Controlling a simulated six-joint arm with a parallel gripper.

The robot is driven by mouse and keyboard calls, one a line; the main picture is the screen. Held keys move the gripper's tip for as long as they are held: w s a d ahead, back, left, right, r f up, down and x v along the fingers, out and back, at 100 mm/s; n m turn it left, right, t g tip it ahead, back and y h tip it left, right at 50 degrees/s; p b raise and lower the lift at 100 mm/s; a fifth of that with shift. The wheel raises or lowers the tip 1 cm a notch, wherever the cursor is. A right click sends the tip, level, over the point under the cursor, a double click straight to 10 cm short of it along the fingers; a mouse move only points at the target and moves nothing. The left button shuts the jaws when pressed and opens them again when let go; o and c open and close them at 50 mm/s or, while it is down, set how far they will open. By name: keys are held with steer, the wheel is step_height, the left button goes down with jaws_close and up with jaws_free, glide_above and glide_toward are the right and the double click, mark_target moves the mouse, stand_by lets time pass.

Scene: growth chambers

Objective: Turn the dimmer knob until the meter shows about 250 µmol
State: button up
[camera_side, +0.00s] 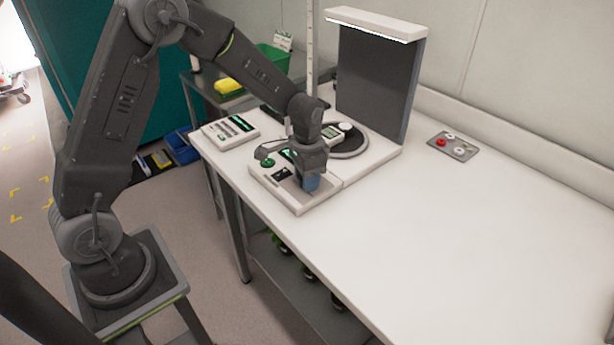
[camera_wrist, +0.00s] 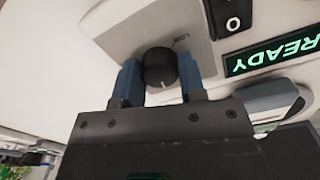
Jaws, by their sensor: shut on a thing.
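The dimmer knob (camera_wrist: 159,68) is black with a pale pointer line and sits on a grey plate of the control box, as the wrist view shows. My gripper (camera_wrist: 158,78) has its two blue fingers around the knob, one on each side, and is shut on it. In the side view my gripper (camera_side: 309,183) points down at the front part of the white control box (camera_side: 297,204) and hides the knob. A green-lit display (camera_wrist: 275,55) on the box reads READY. A small meter with a greenish screen (camera_side: 331,133) lies by the round dark plate; its reading is too small to tell.
A lamp stand (camera_side: 375,85) with a lit white top rises behind the box. A white device (camera_side: 230,131) lies at the table's left end. A grey panel with red and white buttons (camera_side: 453,146) lies at the right. The table's front right is clear.

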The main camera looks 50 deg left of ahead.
steer(key=m, duration=0.6)
steer(key=shift+m, duration=0.3)
steer(key=m, duration=0.6)
steer(key=shift+m, duration=0.4)
steer(key=o, duration=0.9)
step_height(320, 180, up, 14)
steer(key=shift+f, duration=0.1)
